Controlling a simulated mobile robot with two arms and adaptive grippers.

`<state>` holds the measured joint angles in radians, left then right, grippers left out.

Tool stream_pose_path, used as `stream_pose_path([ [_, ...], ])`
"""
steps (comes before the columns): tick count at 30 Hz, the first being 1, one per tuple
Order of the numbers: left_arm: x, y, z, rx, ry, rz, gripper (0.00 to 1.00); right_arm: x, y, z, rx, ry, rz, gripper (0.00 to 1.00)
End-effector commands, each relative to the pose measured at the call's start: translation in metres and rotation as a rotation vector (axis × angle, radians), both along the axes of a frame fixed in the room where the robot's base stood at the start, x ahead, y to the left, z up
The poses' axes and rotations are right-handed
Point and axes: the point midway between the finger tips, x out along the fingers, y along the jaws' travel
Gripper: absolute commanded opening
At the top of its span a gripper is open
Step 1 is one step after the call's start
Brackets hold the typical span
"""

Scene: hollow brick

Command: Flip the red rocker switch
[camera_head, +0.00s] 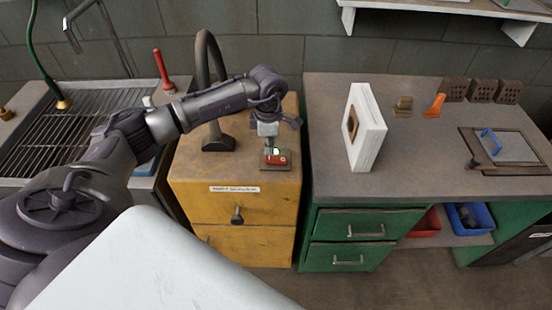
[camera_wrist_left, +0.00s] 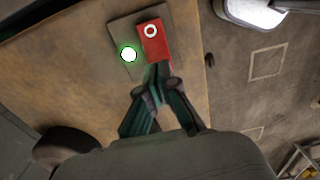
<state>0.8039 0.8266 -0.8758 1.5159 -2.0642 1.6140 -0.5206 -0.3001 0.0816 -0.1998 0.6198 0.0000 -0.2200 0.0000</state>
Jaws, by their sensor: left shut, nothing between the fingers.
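The red rocker switch (camera_head: 275,160) sits on a dark plate (camera_head: 262,166) on top of the yellow cabinet. It shows "I" at its left and "O" at its right in the head view. In the left wrist view the rocker (camera_wrist_left: 153,42) shows its "O" end, while its other end is hidden behind the fingertips. A lamp (camera_wrist_left: 128,54) beside it glows white-green. My left gripper (camera_wrist_left: 158,76) is shut and empty, pointing down with its tips at the rocker's "I" end; whether they touch cannot be told. My right gripper is not in view.
A black curved hose (camera_head: 203,85) stands on the yellow cabinet (camera_head: 236,207), left of the switch. A white block with an opening (camera_head: 370,130) stands on the grey bench to the right. A sink grid with a red-handled tool (camera_head: 162,68) lies to the left.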

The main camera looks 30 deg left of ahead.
Motion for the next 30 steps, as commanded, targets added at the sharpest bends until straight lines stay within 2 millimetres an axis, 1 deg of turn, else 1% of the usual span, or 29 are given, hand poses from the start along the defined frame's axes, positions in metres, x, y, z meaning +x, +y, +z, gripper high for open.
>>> stream_pose_path([
  [13,-0.0001,-0.0001,-0.0005,0.0,0.0,0.0,0.0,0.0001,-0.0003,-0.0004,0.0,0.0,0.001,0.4],
  [30,0.0001,0.0001,-0.0089,0.0,0.0,0.0,0.0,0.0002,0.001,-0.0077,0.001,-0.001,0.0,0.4],
])
